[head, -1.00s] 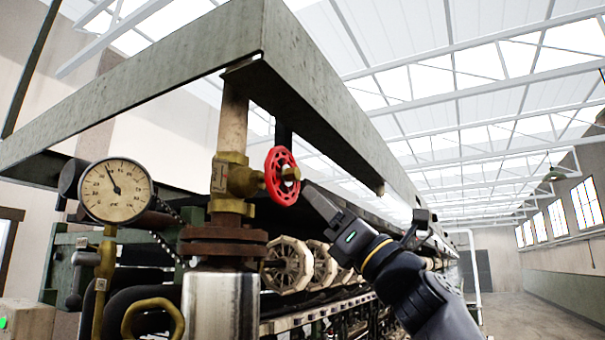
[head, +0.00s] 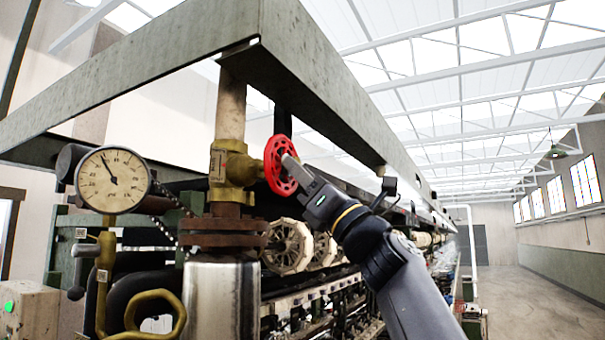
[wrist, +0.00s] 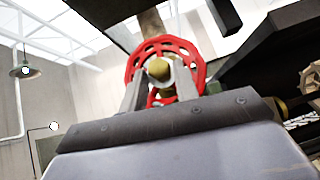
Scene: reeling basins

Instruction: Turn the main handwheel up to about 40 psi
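The red main handwheel (head: 278,172) is on a brass valve (head: 236,169) on the vertical pipe, under the green-grey beam. My gripper (head: 290,163) is at the wheel's front face from the right. In the wrist view, its two fingers (wrist: 160,86) stand apart, on either side of the brass hub (wrist: 159,69), with the red rim (wrist: 165,45) beyond them. A gap seems to show between fingers and hub; contact is unclear. The round pressure gauge (head: 113,180) is at the left, its needle pointing up and slightly left. Its numerals are too small to read surely.
Below are a rusty flange (head: 222,232), a steel cylinder (head: 221,300) and pale spoked reels (head: 288,246). A yellow handle (head: 155,312) is at lower left. Open floor (head: 540,300) lies to the right.

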